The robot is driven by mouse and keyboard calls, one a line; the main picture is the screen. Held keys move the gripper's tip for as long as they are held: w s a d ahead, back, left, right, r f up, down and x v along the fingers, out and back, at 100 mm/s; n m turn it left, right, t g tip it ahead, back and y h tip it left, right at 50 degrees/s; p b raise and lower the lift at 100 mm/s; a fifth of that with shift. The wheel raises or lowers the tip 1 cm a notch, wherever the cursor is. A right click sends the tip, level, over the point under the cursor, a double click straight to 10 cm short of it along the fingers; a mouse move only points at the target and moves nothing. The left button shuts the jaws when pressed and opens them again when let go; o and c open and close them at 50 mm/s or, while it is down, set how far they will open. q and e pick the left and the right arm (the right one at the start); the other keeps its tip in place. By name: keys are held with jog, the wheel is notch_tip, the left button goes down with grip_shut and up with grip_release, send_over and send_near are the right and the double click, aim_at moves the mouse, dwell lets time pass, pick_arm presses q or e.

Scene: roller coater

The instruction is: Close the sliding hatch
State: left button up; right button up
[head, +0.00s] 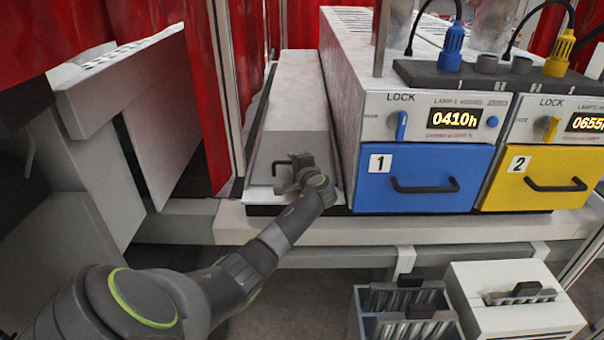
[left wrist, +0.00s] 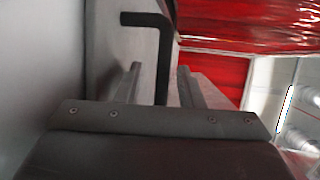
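The sliding hatch (head: 291,105) looks like the long pale grey cover left of the numbered units, with a black bar handle (head: 282,163) on its sloping front. My left gripper (head: 297,172) is at this handle, low at the hatch's front end. In the left wrist view the black handle (left wrist: 150,19) runs down between the two fingers of my left gripper (left wrist: 161,82). The fingers are apart, with a gap on each side of the bar. Whether either finger touches the handle cannot be told. My right gripper is not in view.
A blue drawer (head: 420,180) and a yellow drawer (head: 540,178) with lock knobs stand close on the right. Red curtains (head: 200,60) and a white panel (head: 120,75) are on the left.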

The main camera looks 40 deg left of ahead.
pick_arm(q)
jog(key=b+v, duration=0.3)
jog(key=v, duration=1.4)
jog(key=shift+d, duration=0.1)
